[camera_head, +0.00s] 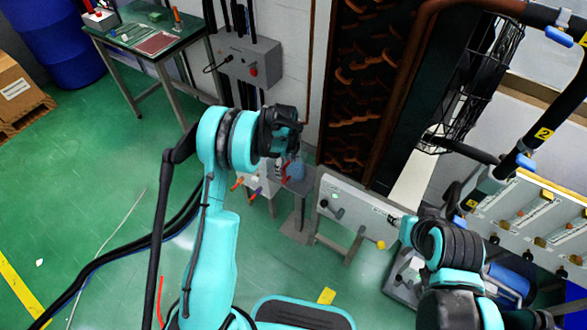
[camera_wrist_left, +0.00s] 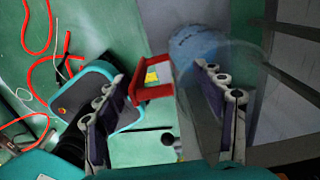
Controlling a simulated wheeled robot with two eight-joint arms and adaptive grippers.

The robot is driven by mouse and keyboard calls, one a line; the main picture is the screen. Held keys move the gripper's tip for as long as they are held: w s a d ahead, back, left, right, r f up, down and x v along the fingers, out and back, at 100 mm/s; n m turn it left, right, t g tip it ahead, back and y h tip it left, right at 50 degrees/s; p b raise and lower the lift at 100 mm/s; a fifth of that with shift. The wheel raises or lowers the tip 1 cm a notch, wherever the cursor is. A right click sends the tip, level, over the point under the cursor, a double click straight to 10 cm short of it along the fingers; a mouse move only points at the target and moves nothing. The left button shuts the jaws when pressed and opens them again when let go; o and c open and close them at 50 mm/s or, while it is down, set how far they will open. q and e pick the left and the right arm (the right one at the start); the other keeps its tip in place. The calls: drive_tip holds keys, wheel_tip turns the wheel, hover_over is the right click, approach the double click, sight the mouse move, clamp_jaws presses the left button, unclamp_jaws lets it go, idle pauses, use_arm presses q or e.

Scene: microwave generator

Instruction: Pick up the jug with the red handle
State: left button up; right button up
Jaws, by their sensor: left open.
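The jug (camera_head: 296,169) has a pale blue, see-through body. It stands on a small grey stand, below my left gripper (camera_head: 288,140) in the head view. In the left wrist view its red handle (camera_wrist_left: 150,80) shows between my open left fingers (camera_wrist_left: 160,74), with the bluish body (camera_wrist_left: 200,48) behind and to the right. The fingers are apart on either side of the handle; I cannot tell how far it is in depth. My right arm is at the lower right of the head view; its fingers cannot be made out.
A grey control panel (camera_head: 345,212) stands right of the jug. A wall box (camera_head: 247,60) and a green-topped table (camera_head: 145,36) are behind. A rack of dark pipes (camera_head: 365,80) rises beyond. Green floor (camera_head: 90,190) is open at left.

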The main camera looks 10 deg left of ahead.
use_arm(q)
drive_tip(key=f+b, duration=0.1)
drive_tip(key=f, duration=0.3)
drive_tip(key=f+b, duration=0.1)
drive_tip(key=f, duration=0.1)
drive_tip(key=shift+s+a+f+b, duration=0.1)
drive_tip(key=shift+s+f+b, duration=0.15)
drive_tip(key=shift+s+b, duration=0.1)
drive_tip(key=shift+r, duration=0.1)
drive_tip(key=shift+c, duration=0.9)
clamp_jaws()
